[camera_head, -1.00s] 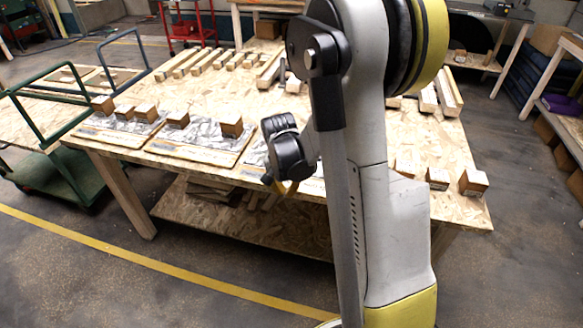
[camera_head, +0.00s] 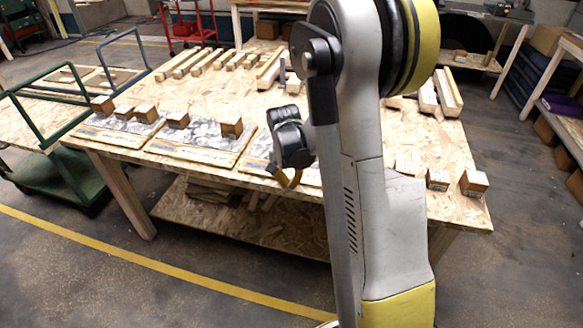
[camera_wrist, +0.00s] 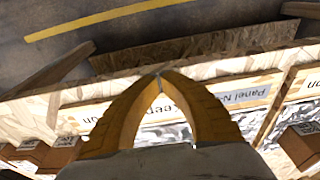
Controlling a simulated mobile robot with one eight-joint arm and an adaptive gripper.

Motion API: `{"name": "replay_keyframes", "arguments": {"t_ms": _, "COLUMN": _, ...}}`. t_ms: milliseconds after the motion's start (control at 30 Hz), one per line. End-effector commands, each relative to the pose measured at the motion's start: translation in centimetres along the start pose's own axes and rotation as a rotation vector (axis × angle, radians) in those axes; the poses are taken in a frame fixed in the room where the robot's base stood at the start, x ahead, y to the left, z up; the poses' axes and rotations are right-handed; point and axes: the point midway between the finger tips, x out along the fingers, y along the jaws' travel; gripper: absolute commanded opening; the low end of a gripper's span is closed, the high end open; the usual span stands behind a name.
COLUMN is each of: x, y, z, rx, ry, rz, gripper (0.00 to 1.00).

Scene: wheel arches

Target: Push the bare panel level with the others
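The bare panel (camera_wrist: 245,95) lies under my gripper in the wrist view, with a pale label strip reading "Panel N..." and silvery sheeting behind it. In the head view it (camera_head: 255,168) lies at the table's front edge, mostly hidden by my arm. The middle panel (camera_head: 190,152) and left panel (camera_head: 110,138) carry small brown boxes. My gripper (camera_wrist: 158,76) is shut, its yellow fingertips meeting with nothing visible between them. The tips overlap the panel's front strip in the picture; I cannot tell whether they touch it. I cannot judge how level its edge is.
The wooden table (camera_head: 290,100) holds timber bars (camera_head: 200,62) at the back. Boxes (camera_head: 474,183) stand at the right front corner. In the wrist view, boxes show at right (camera_wrist: 302,145) and left (camera_wrist: 50,153). The floor in front is open, with a yellow line (camera_head: 150,264).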

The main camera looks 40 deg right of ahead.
Motion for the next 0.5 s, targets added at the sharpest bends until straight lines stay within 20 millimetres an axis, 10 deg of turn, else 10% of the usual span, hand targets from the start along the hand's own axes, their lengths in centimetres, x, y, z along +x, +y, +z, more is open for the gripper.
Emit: {"name": "replay_keyframes", "arguments": {"t_ms": 500, "x": -3.5, "y": 0.0, "z": 4.1, "rx": -0.002, "ry": 0.000, "rz": 0.000, "gripper": 0.00}}
